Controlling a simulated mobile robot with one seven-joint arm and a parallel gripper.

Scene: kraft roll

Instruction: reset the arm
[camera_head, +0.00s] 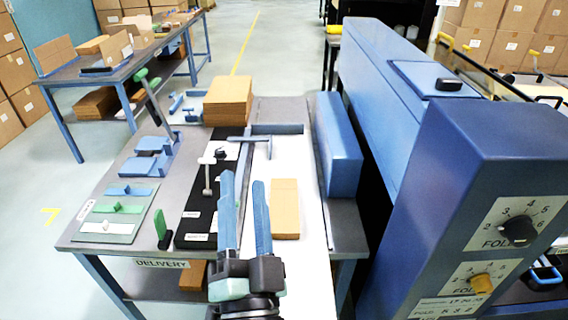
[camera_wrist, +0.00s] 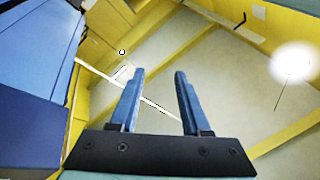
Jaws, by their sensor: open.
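My gripper (camera_head: 246,186) shows at the lower middle of the head view, raised over the front of the grey table, with its two blue fingers pointing away from the camera. The fingers stand apart with nothing between them. In the wrist view my gripper (camera_wrist: 158,76) is also open and empty, against a yellow-beamed background that looks like the ceiling. A flat brown kraft piece (camera_head: 286,208) lies just right of the fingers on a white sheet (camera_head: 312,235). The fingers hide part of the table behind them.
The table (camera_head: 140,185) holds a brown stack (camera_head: 228,101), a black strip (camera_head: 196,205) with a T-handled tool, and a tray (camera_head: 118,222) with green and blue pieces. A large blue machine with dials (camera_head: 490,200) stands close on the right. Open floor (camera_head: 45,170) lies left.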

